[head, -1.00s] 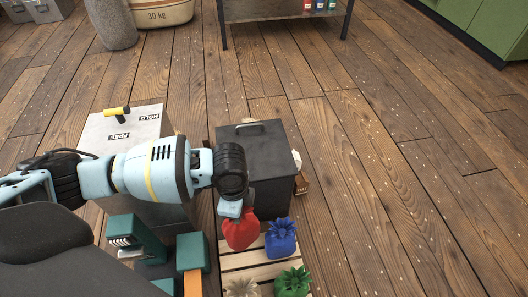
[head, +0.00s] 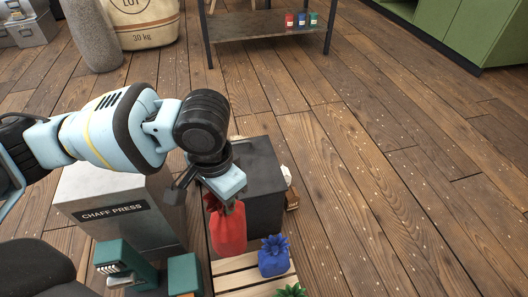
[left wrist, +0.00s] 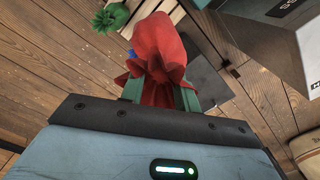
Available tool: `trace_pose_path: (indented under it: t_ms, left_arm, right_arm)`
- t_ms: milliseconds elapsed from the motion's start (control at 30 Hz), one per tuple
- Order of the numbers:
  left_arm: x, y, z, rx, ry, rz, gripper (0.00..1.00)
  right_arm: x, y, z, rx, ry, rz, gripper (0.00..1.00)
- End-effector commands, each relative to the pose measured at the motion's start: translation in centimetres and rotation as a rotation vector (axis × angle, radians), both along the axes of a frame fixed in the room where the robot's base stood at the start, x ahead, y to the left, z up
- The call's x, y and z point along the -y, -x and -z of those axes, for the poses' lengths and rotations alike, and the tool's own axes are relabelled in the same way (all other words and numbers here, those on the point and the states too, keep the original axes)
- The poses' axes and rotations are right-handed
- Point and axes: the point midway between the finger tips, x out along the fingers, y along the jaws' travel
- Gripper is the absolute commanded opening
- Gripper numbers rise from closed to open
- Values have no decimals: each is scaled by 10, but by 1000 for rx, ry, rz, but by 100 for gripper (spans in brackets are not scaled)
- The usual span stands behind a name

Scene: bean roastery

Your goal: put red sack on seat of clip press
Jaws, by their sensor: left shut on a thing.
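My left gripper (head: 224,200) is shut on the neck of the red sack (head: 229,234). The sack hangs upright below it, apparently clear of the pale slatted pallet (head: 236,275). In the left wrist view the sack (left wrist: 158,45) is between the two green fingers (left wrist: 160,95). A teal device with two upright parts (head: 118,256) is at the lower left, left of the sack; it may be the clip press, but no label shows and its seat cannot be made out. My right gripper is not in view.
A blue sack (head: 273,260) and a green sack (head: 290,291) are beside the red one. A grey box labelled CHAFF PRESS (head: 115,210) stands left, behind the teal device. A black bin (head: 262,180) stands behind the pallet. Floor at right is clear.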

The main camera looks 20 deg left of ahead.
Motion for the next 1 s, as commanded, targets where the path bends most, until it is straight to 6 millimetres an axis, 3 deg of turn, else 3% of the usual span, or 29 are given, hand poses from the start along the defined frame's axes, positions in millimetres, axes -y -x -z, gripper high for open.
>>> trace_pose_path:
  t_ms: [200,400,1000]
  left_arm:
    - [-3,12,-36,9,2,-186,0]
    - [-7,23,-55,6,2,-318,0]
    - [-9,30,-65,4,3,-389,0]
  right_arm:
    - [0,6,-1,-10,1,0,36]
    - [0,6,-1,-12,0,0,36]
    - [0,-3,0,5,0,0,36]
